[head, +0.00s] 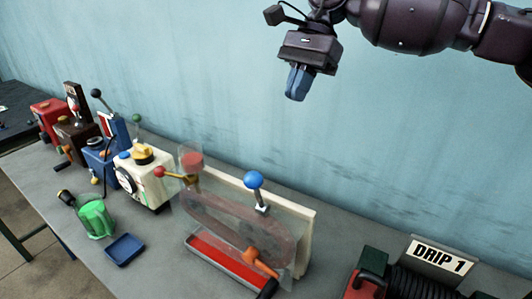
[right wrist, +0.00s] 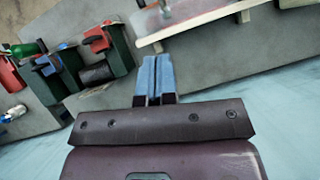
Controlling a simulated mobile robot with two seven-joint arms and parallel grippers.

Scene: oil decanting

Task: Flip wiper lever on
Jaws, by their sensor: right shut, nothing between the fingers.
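A blue-ball lever (head: 254,180) stands upright on a metal shaft at the panel unit (head: 306,222), which has a clear sheet and a red trough in front. None of these levers is labelled as the wiper. My right gripper (head: 298,84) is high above and behind the panel, near the wall, touching nothing. Its blue fingers are together and empty, as the right wrist view (right wrist: 157,76) also shows. My left gripper is out of view.
A cream machine (head: 148,180) and other coloured machines with levers stand along the bench to the left. A green container (head: 96,218) and a blue tray (head: 124,248) are in front. The "DRIP 1" sign (head: 440,258) is at the right. The blue wall is close behind.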

